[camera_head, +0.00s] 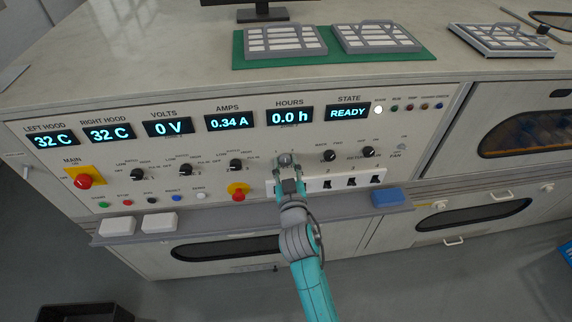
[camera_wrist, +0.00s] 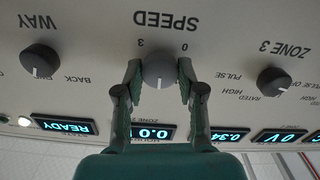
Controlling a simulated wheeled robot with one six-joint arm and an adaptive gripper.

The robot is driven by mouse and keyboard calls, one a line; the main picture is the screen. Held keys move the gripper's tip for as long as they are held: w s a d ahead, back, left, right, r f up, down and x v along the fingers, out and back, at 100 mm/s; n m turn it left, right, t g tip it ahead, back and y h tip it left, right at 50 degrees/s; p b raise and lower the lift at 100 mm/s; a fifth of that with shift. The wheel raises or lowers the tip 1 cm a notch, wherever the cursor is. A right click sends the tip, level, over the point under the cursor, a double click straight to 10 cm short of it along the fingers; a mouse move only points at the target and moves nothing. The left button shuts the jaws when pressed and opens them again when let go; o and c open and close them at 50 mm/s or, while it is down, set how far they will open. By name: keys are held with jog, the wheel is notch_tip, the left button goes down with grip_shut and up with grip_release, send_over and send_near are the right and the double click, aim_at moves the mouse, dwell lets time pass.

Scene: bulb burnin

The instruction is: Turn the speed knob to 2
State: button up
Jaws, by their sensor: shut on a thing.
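The speed knob (camera_wrist: 160,70) is a round grey knob below the word SPEED, which appears upside down in the wrist view. The numbers 3 and 0 are readable on either side of it. A short pale mark shows on the knob's edge nearest my gripper's body; labels for other positions are hidden. My gripper (camera_wrist: 160,76) is shut on the knob, one finger on each side. In the head view, my gripper (camera_head: 287,166) reaches the panel from below, with the grey knob (camera_head: 286,158) between its fingers.
The WAY knob (camera_wrist: 41,61) and the ZONE 3 knob (camera_wrist: 274,81) flank the speed knob. A red stop button on yellow (camera_head: 238,190) sits left of my gripper, and black switches (camera_head: 351,182) sit right. A grey ledge (camera_head: 345,209) runs below the panel. The STATE display (camera_head: 347,113) reads READY.

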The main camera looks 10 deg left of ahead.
jog(key=m, duration=0.4)
jog(key=shift+f+m, duration=0.1)
jog(key=shift+m, duration=2.5)
jog(key=o, duration=1.1)
jog(key=shift+o, duration=0.2)
jog(key=v, duration=1.2)
